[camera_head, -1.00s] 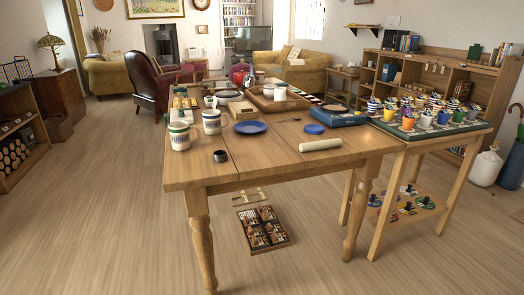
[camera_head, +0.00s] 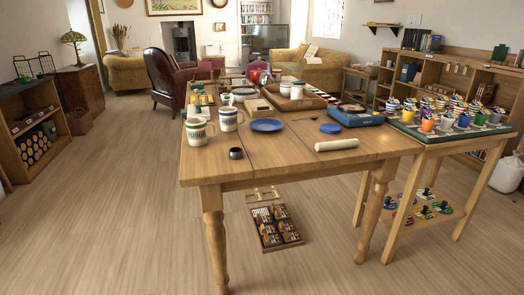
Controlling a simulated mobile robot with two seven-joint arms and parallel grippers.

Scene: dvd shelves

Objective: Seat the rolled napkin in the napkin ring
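The rolled napkin (camera_head: 337,145) is a cream cylinder lying near the front edge of the wooden table (camera_head: 270,165), right of the middle. A small dark ring (camera_head: 236,153), which looks like the napkin ring, sits near the front left of the same table. The ring and the napkin are well apart, with bare wood between them. Neither of my grippers shows in the head view.
Two striped mugs (camera_head: 197,131) (camera_head: 228,119) stand left on the table. A side table (camera_head: 430,152) with several colourful cups adjoins on the right. Floor in front is clear.

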